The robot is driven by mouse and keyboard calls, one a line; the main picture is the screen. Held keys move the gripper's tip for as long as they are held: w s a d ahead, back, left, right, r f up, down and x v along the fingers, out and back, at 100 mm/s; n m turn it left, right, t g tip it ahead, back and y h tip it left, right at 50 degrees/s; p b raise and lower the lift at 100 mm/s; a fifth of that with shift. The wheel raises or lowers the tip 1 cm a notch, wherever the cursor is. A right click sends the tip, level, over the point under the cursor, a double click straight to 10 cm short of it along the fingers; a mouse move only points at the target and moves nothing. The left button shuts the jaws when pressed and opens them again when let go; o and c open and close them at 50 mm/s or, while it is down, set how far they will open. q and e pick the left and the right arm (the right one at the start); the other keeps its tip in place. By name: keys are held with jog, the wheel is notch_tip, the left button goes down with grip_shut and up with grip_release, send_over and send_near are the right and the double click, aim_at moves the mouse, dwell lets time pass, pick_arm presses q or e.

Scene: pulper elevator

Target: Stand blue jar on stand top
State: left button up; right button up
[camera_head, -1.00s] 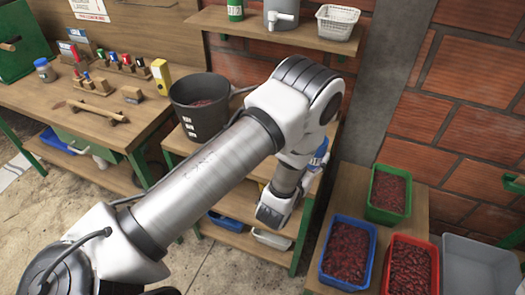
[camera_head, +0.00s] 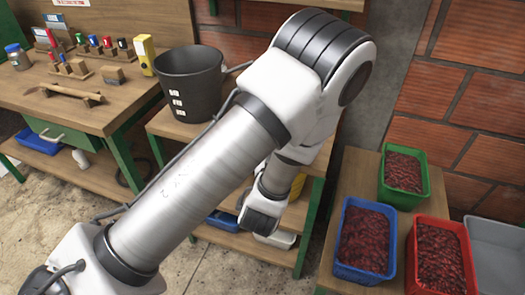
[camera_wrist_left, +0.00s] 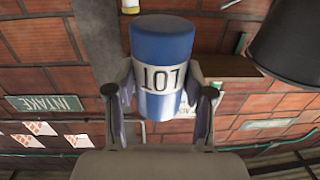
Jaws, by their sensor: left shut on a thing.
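In the left wrist view, a blue jar (camera_wrist_left: 162,45) with a white label marked LOT is held between the fingers of my left gripper (camera_wrist_left: 160,95), one finger on each side. In the head view, my left arm reaches across the middle and hides the jar and fingers. A wooden stand (camera_head: 165,123) carries a dark grey bucket; much of its top is hidden behind my arm. I cannot tell whether this is the stand of the task. My right gripper is in neither view.
A workbench (camera_head: 40,105) at left holds a jar with a blue lid (camera_head: 17,57), small racks and a yellow box (camera_head: 145,53). The dark bucket (camera_head: 185,85) is close to my arm. At right, green (camera_head: 405,200), blue (camera_head: 340,270) and red crates hold dark red contents.

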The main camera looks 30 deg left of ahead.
pick_arm(q)
jog(key=f+b, duration=0.1)
jog(key=b, duration=0.1)
jog(key=shift+s+a+b, duration=0.1)
jog(key=shift+b, duration=0.25)
jog(key=shift+a+r, duration=0.1)
jog(key=shift+r, duration=0.1)
jog(key=shift+w+a+r, duration=0.15)
jog(key=shift+w+a, duration=0.1)
jog(key=w+a, duration=0.3)
jog(key=a, duration=0.1)
jog(key=w+a+f, duration=0.1)
jog(key=w+a, duration=0.2)
jog(key=w+a+p, duration=0.1)
jog(key=w+a, duration=0.2)
jog(key=a, duration=0.1)
jog(key=shift+a+f, duration=0.15)
jog(key=shift+a, duration=0.2)
notch_tip(320, 180, down, 4)
jog(key=b, duration=0.3)
jog(key=shift+w+a, duration=0.15)
jog(key=shift+w, duration=0.1)
jog(key=o, duration=1.4)
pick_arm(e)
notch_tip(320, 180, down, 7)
